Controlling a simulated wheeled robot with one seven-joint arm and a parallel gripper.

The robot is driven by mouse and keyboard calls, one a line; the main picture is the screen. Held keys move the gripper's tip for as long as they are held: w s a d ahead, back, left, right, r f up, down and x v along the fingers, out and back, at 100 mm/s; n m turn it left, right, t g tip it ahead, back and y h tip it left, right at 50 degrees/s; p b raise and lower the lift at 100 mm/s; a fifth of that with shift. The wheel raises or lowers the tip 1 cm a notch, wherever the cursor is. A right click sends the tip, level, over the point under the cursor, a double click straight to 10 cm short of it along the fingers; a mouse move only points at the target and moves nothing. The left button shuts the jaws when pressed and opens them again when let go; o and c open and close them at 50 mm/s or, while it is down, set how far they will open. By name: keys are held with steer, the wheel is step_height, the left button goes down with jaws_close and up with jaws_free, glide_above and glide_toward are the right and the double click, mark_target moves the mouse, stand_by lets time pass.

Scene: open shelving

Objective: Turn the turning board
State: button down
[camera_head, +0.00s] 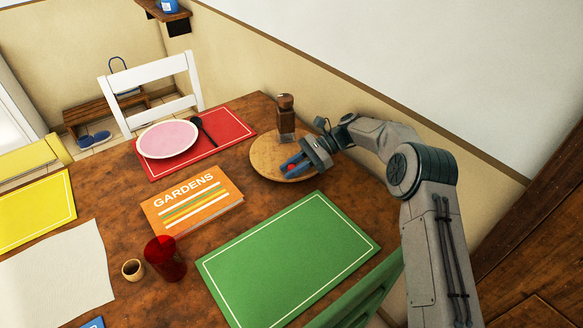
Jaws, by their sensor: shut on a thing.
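The turning board (262,164) is a round, light wooden disc lying flat near the back right edge of the brown table. A dark brown mill (286,119) with a glass lower part stands upright on the far side of the board. My gripper (291,166) reaches in from the right, low over the middle of the board, with its blue fingers pointing left. The fingers are shut on a small red thing (290,168), mostly hidden between them. I cannot tell whether this red thing is part of the board.
An orange book (192,203) lies left of the board. A red placemat (228,131) with a pink plate (167,139) is behind it. A green placemat (287,262) lies in front. A red glass (165,259) and small cup (132,270) stand front left. The wall is close behind.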

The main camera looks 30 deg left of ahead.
steer(key=c, duration=1.3)
jaws_free()
steer(key=shift+w, duration=0.1)
steer(key=shift+o, duration=0.2)
